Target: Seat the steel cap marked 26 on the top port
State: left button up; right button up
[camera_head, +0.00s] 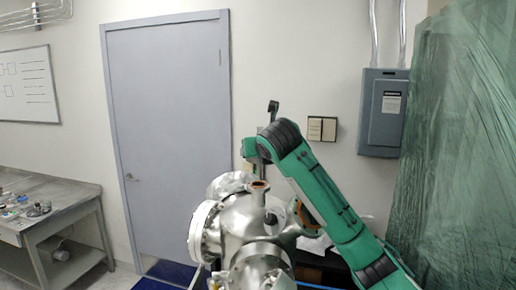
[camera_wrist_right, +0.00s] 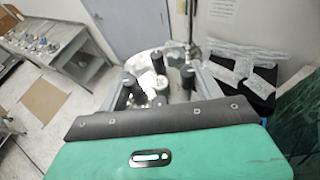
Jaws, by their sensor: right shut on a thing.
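The steel chamber (camera_head: 240,222) stands at the lower middle of the head view. Its top port (camera_head: 259,187) points up, is uncovered and shows a copper-coloured ring. My right arm reaches in from the right, and its wrist end is above and behind the port. In the right wrist view my right gripper (camera_wrist_right: 160,83) is shut on a small round grey piece, taken to be the steel cap (camera_wrist_right: 159,84), between dark fingers. Its number cannot be read, and it is hidden in the head view. The cap appears apart from the port. My left gripper is not in view.
A grey workbench (camera_head: 60,205) with small parts stands at the left. A green translucent sheet (camera_head: 460,150) hangs at the right. A grey door (camera_head: 170,130) and an electrical box (camera_head: 383,112) are behind. A black surface with foil-wrapped pieces (camera_wrist_right: 240,62) lies right of the gripper in the wrist view.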

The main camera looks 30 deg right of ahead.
jog(key=shift+s+a+f, duration=0.3)
jog(key=shift+s+f, duration=0.05)
jog(key=shift+s, duration=0.05)
jog(key=shift+s+f, duration=0.1)
jog(key=shift+f, duration=0.25)
jog(key=f, duration=0.2)
jog(key=shift+w+d+f, duration=0.15)
jog(key=shift+w+f, duration=0.2)
jog(key=shift+f, duration=0.5)
jog(key=shift+s+f, duration=0.15)
jog(key=shift+s, duration=0.05)
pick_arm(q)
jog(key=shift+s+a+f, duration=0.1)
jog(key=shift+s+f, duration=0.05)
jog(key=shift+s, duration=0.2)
pick_arm(e)
jog(key=shift+w+f, duration=0.1)
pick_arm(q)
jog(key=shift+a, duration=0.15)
pick_arm(e)
jog(key=shift+f, duration=0.5)
dwell(0.4)
